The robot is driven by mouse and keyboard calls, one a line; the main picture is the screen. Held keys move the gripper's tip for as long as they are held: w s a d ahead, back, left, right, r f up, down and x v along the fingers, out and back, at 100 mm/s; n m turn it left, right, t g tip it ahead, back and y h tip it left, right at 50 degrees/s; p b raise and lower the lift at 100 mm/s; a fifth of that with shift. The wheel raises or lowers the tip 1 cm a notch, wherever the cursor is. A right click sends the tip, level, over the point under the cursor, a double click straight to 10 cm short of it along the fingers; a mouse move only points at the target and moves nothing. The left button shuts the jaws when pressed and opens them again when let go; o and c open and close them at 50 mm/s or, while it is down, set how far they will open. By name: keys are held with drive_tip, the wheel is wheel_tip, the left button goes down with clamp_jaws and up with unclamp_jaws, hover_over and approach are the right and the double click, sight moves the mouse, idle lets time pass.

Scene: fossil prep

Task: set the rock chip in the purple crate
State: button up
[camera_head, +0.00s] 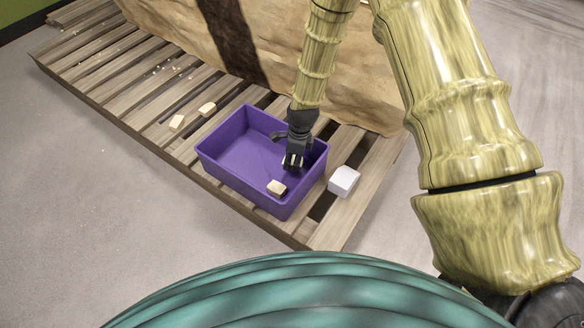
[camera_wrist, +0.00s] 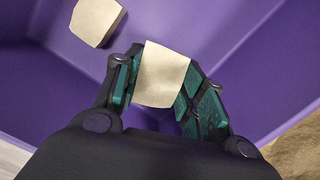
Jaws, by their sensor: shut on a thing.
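My gripper (camera_head: 293,161) points down inside the outline of the purple crate (camera_head: 222,144). In the wrist view its fingers (camera_wrist: 160,88) are shut on a cream, blocky rock chip (camera_wrist: 163,75). The held chip is over the crate's interior; I cannot tell whether it touches the floor. Another cream chip (camera_head: 277,187) lies in the crate near its front corner. It also shows at the upper left of the wrist view (camera_wrist: 97,20), apart from the held chip.
The crate stands on a slatted wooden pallet (camera_head: 110,95). Two cream chips, one nearer (camera_head: 177,123) and one farther (camera_head: 207,109), lie left of it. A white block (camera_head: 343,181) sits close to its right. A large tan rock mass (camera_head: 270,50) rises behind.

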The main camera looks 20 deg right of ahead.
drive_tip(key=shift+f+b, duration=0.9)
drive_tip(key=shift+f, duration=0.9)
drive_tip(key=shift+f, duration=0.1)
drive_tip(key=o, duration=1.1)
drive_tip(key=r+p, duration=0.2)
drive_tip(key=r, duration=0.2)
drive_tip(key=d+r+p, duration=0.1)
drive_tip(key=r+p, duration=0.1)
drive_tip(key=r, duration=0.2)
drive_tip(key=r+p, duration=0.2)
drive_tip(key=r, duration=0.2)
drive_tip(key=shift+s+d+r, duration=0.1)
drive_tip(key=shift+s+d, duration=0.05)
drive_tip(key=shift+s, duration=0.2)
